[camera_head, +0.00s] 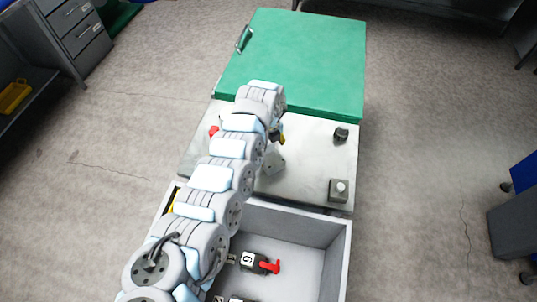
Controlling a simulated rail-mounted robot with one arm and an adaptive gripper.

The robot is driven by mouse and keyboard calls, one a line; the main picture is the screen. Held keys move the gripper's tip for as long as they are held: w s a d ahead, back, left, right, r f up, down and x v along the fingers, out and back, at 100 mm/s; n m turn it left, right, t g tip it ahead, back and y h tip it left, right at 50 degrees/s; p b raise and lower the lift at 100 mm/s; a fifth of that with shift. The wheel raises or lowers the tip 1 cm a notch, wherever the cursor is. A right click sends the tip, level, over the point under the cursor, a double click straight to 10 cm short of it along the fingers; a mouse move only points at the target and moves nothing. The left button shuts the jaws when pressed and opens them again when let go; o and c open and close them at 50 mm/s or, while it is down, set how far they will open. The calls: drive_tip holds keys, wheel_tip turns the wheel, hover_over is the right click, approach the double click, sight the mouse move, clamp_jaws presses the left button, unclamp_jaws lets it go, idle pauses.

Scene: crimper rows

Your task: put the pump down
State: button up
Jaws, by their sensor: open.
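My gripper (277,134) is at the far end of my arm, over the metal plate (310,160), and mostly hidden by my wrist. It is open. A small yellow part (283,140) shows right beside it; I cannot tell whether they touch. A red part (213,131) shows on the plate left of my arm, its rest hidden. A dark round-topped piece (341,134) and a grey block with a white knob (339,190) stand on the plate's right side. I cannot tell which of these is the pump.
A grey bin (343,250) in front of the plate holds a black block with a red handle (262,263) and other partly hidden parts. A green lid or panel (300,60) lies behind the plate. The plate is bare between my gripper and its right-side pieces.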

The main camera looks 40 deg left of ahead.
sight(268, 157)
drive_tip(key=shift+f, duration=0.75)
drive_tip(key=c, duration=1.4)
drive_tip(key=shift+o, duration=0.2)
drive_tip(key=shift+r, duration=0.15)
wheel_tip(268, 157, up, 3)
drive_tip(key=shift+s+r+p, duration=0.15)
drive_tip(key=shift+p, duration=0.2)
drive_tip(key=shift+s+d+r, duration=0.5)
drive_tip(key=shift+d+r, duration=0.1)
drive_tip(key=shift+r, duration=0.25)
drive_tip(key=s+d+r+p, duration=0.7)
drive_tip(key=d+r+p, duration=0.1)
drive_tip(key=p, duration=1.5)
drive_tip(key=shift+s+d, duration=0.4)
drive_tip(key=shift+d, duration=0.2)
